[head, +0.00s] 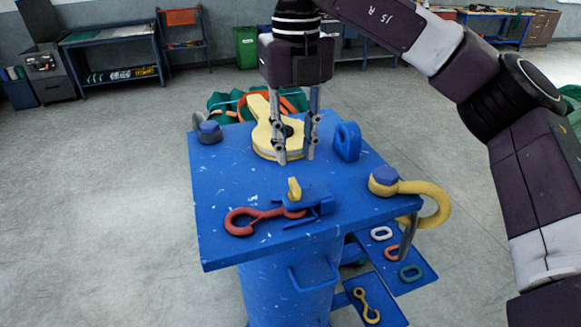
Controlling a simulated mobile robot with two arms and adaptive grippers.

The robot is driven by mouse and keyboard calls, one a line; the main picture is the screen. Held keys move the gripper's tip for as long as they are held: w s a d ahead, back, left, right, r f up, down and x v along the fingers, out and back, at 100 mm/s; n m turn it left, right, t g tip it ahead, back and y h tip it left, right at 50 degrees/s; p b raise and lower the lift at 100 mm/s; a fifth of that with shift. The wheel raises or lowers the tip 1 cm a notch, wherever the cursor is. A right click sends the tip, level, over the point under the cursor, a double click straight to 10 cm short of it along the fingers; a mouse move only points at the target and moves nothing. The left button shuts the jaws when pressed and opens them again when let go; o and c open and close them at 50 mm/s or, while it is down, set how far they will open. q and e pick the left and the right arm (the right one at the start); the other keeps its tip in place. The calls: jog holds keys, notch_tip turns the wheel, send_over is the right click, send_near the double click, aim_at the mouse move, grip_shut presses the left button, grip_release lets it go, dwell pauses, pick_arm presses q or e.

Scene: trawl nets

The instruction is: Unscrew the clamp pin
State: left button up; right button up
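A small blue clamp (312,201) stands near the front of the blue worktable (225,245). A short yellow upright piece (294,188), which looks like the clamp pin, sticks up at its left side. A red hook-shaped fitting (250,217) lies at the clamp, its right end against or under it; I cannot tell which. My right gripper (296,157) points down behind the clamp, apart from it. Its two fingers are spread, with no object visibly held, and partly cover a yellow pulley block (262,139). My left gripper is not in view.
A blue lug (347,141) stands right of my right gripper. A yellow hook with a blue top (384,181) is at the right edge. A grey shackle-like part (209,132) is at the far left corner. Low blue trays (408,284) hold small links. The table's left side is clear.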

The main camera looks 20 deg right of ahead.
aim_at(295, 184)
jog(key=f, duration=0.1)
jog(key=s+f, duration=0.1)
jog(key=f, duration=0.1)
jog(key=shift+f, duration=0.25)
jog(key=shift+w+f+p, duration=0.2)
jog(key=shift+w+f, duration=0.05)
jog(key=shift+f, duration=0.3)
jog(key=shift+w+f+p, duration=0.15)
jog(key=shift+w+f, duration=0.1)
jog(key=shift+f, duration=0.8)
jog(key=shift+s+f, duration=0.1)
jog(key=shift+s, duration=0.05)
jog(key=shift+c, duration=1.1)
grip_shut()
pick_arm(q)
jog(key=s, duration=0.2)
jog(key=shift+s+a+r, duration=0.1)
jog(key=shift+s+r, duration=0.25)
